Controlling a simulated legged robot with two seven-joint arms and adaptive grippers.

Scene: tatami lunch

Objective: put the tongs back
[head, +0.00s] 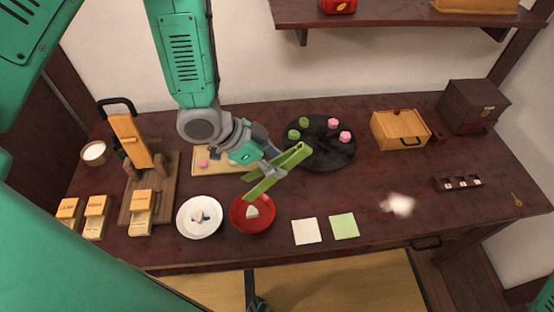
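The green tongs (264,187) are in the air over the middle of the table, in the head view. They lie slantwise across my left gripper (268,167), with one end toward the lower left and the other toward the upper right. The grey fingers of my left gripper appear shut on them. The tongs hang above the area between the red plate (237,222) and the dark round tray (340,158). The fingers partly hide the middle of the tongs. My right gripper is not in view.
Pink and green sweets (345,137) stand on the round tray. A tan board (230,171) lies behind the gripper. A white plate (188,229), two paper squares (306,231) and a wooden box (387,137) are around. The table right of centre has free room.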

